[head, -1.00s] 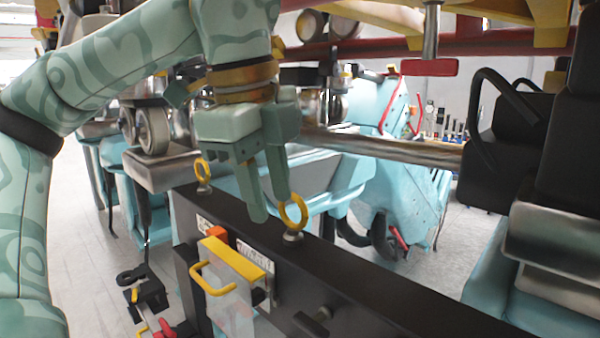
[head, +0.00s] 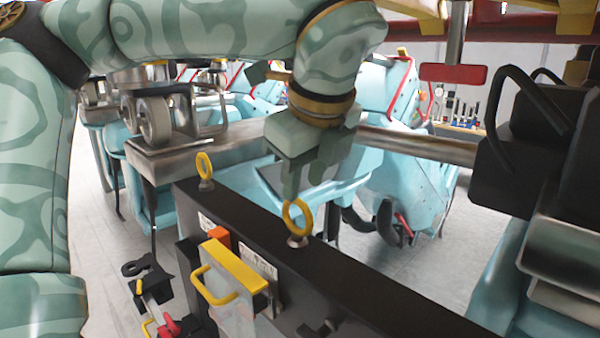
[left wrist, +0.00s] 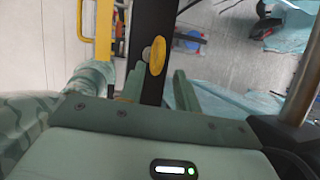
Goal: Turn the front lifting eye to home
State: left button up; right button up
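Two yellow ring-shaped lifting eyes stand on a long black beam (head: 385,290). The nearer eye (head: 285,221) is upright on a metal base; the farther eye (head: 200,164) is up the beam to the left. My left gripper (head: 306,184) is just above and behind the nearer eye, fingers pointing down. In the left wrist view, the left gripper (left wrist: 160,88) has its fingers apart, with a yellow eye (left wrist: 157,56) seen beyond the gap between them. No contact is clear. My right gripper is not in view.
A clear box with a yellow lid and handle (head: 236,262) is fixed on the beam's near side. A steel bar (head: 420,147) runs behind the gripper. Black seat parts (head: 535,130) stand at the right. Blue train cars (head: 385,110) fill the background.

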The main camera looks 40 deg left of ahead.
aim_at(299, 199)
pick_arm(q)
jog(key=shift+x, duration=1.6)
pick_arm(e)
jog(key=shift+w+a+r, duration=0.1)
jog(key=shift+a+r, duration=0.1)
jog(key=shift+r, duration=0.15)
pick_arm(q)
jog(key=shift+w+a+r, duration=0.1)
jog(key=shift+a, duration=0.1)
jog(key=shift+c, duration=0.2)
grip_shut()
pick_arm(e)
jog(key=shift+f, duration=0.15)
